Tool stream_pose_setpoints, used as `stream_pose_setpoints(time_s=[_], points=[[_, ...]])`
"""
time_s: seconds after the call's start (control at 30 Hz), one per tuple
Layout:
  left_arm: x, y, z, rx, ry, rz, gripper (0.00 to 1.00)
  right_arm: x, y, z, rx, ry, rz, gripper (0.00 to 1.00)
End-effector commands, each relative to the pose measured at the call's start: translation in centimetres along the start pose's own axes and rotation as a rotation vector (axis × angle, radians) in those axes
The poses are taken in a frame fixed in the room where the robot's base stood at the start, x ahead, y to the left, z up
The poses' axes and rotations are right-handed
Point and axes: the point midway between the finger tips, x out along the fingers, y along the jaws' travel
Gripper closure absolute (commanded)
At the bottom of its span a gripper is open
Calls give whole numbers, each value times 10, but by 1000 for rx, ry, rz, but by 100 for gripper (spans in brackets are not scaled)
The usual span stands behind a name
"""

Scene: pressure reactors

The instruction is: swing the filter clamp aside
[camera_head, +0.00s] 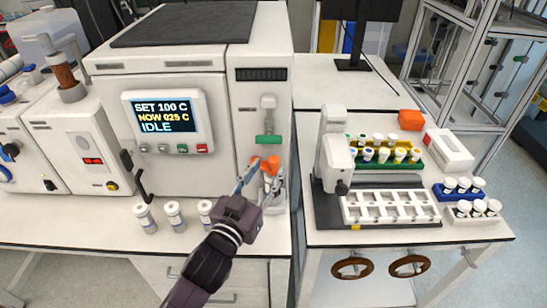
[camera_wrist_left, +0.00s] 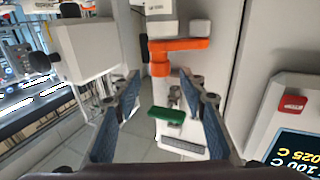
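The orange clamp (camera_head: 268,163) is on the narrow right-hand column of the white reactor cabinet, below a green handle (camera_head: 269,140). In the left wrist view the picture is upside down; the orange clamp (camera_wrist_left: 178,45) shows as an arm with a short post, beyond the fingertips. The green handle (camera_wrist_left: 167,116) shows between the fingers, farther off. My left gripper (camera_head: 262,176) is open and empty, in front of the column at the clamp; its fingertips (camera_wrist_left: 165,88) are well apart. In the head view the fingers partly hide the clamp's lower part. My right gripper is not in view.
The cabinet's display (camera_head: 161,115) reads SET 100 C, NOW 025 C, IDLE. Several white jars (camera_head: 174,215) stand on the bench left of my gripper. To the right, a white device (camera_head: 337,160) stands by a vial rack (camera_head: 385,153) and a white tray (camera_head: 345,215).

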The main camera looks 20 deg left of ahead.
Motion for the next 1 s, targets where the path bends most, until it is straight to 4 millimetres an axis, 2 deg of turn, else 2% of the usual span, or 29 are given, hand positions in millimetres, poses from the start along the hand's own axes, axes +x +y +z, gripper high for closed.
stream_pose_setpoints(time_s=[0.1,0.3,0.67,1.0], points=[[22,0,-4,0,1,0,61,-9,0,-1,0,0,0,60],[43,0,-1,0,-2,-1,61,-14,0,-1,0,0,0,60],[49,0,1,0,-2,-1,61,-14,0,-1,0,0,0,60],[48,0,1,0,-2,-1,99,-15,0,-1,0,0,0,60]])
